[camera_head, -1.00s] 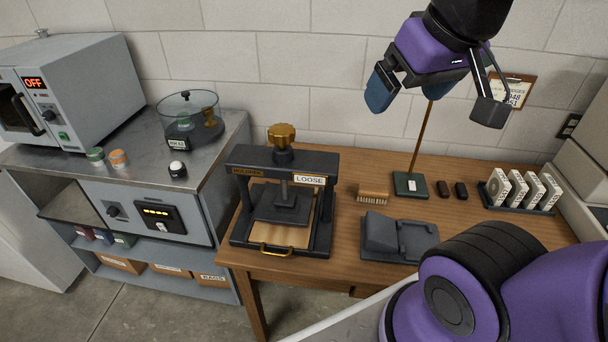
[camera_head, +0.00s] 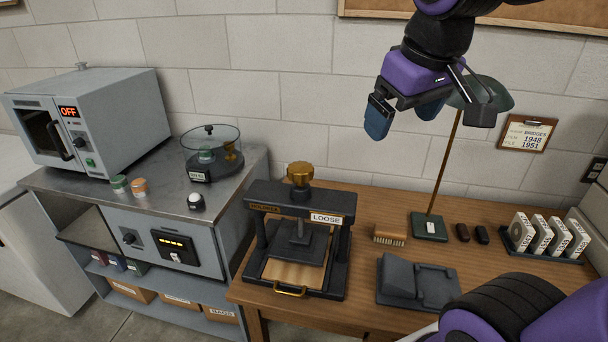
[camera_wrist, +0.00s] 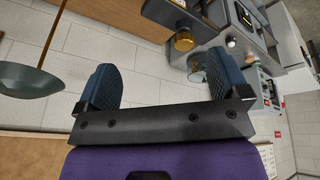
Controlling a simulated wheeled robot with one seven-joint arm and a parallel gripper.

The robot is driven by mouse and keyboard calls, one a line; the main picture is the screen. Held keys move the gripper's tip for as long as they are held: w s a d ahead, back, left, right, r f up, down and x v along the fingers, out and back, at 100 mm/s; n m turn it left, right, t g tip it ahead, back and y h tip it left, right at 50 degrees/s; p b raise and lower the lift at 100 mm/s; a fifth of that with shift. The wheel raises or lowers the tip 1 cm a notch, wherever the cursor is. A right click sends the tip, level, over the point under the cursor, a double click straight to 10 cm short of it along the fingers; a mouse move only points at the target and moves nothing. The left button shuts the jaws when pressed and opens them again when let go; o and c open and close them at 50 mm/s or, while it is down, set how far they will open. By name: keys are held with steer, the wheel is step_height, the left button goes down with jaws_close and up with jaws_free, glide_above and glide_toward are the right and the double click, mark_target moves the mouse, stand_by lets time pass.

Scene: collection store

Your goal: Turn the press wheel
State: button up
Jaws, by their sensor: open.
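The press (camera_head: 256,232) stands on the wooden table, a black frame with a brass wheel (camera_head: 300,173) on top and a label reading LOOSE (camera_head: 326,218). Its dark plate (camera_head: 298,243) hangs on a spindle above a pale bed. My gripper (camera_head: 408,122) is open and empty, with blue pads, above and to the right of the press and well clear of the wheel. In the wrist view, a brass knob, apparently the press wheel (camera_wrist: 184,41), shows beyond the open fingers (camera_wrist: 162,85).
A lamp (camera_head: 430,228) with a green shade stands right of the press. A brush (camera_head: 390,235) and a grey holder (camera_head: 420,283) lie on the table. A steel bench with an oven (camera_head: 125,115) and a round clear-lidded vessel (camera_head: 210,150) stands left. Air above the press is clear.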

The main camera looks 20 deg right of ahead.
steer(key=w+a+n+g+h, duration=0.1)
steer(key=w+a+n+g, duration=0.15)
steer(key=w, duration=0.65)
steer(key=n+g+h, duration=0.2)
steer(key=n+g, duration=0.2)
steer(key=n, duration=0.3)
glide_toward(299, 166)
steer(key=x, duration=1)
steer(key=shift+s+d+f, duration=0.1)
steer(key=shift+d+f, duration=0.05)
steer(key=shift+f, duration=0.1)
